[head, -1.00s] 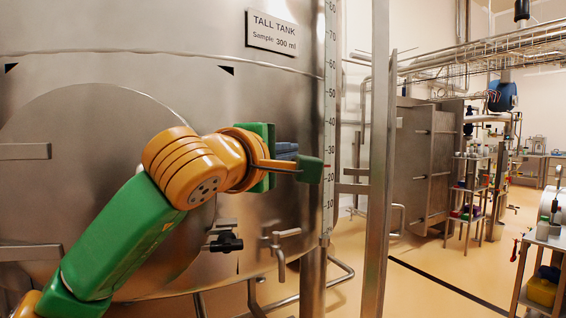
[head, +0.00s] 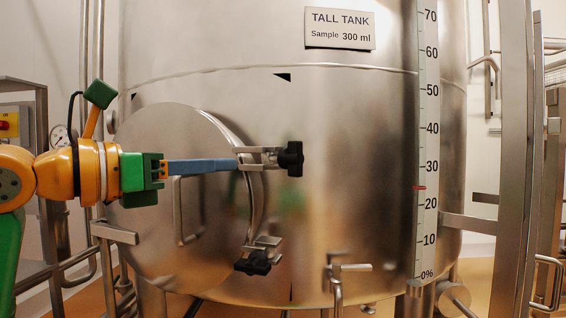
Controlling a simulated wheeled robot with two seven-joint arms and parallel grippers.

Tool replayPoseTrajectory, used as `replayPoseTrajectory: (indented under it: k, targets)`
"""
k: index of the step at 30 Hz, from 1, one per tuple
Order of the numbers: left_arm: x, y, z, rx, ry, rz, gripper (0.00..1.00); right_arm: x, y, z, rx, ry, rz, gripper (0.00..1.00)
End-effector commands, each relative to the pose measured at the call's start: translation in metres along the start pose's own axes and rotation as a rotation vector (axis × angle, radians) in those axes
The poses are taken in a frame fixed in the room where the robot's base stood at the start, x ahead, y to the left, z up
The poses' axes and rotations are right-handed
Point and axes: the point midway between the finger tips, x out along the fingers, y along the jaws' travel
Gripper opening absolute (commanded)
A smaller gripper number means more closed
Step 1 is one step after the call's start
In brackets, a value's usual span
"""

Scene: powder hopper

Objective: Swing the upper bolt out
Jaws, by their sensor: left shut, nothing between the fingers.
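The upper bolt (head: 291,158) has a black star-shaped knob. It lies across the metal bracket (head: 262,155) at the right edge of the round manway door (head: 165,130). The knob points right. My left gripper (head: 234,165) comes in level from the left, in front of the door. Its long blue fingers are shut with nothing between them. Their tips are at the left end of the bracket; I cannot tell whether they touch it. The lower bolt (head: 256,263), with a similar black knob, is at the door's lower right edge. My right gripper is not in view.
A bent door handle (head: 180,212) sits just below my left fingers. A tap (head: 340,280) sticks out at the lower right of the tank. A scale strip (head: 426,150) and a steel post (head: 513,160) stand farther right. The tank wall right of the knob is clear.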

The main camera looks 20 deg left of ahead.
Motion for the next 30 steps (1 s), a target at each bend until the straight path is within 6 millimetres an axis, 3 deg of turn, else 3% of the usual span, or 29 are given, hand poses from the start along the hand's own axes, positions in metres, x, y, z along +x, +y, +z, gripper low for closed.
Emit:
replayPoseTrajectory:
  k: [12,18,23,30]
  targets:
    - [0.088,-0.001,0.004,0.002,0.005,-0.002,0.00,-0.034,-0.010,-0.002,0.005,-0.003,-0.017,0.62]
    - [0.121,0.000,0.004,0.004,0.004,0.000,0.00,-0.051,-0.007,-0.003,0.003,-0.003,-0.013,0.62]
    - [0.132,0.000,0.002,0.005,0.001,0.000,0.00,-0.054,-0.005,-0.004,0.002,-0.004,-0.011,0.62]
    - [0.134,0.000,0.000,0.006,0.001,0.001,0.00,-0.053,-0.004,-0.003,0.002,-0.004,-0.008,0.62]
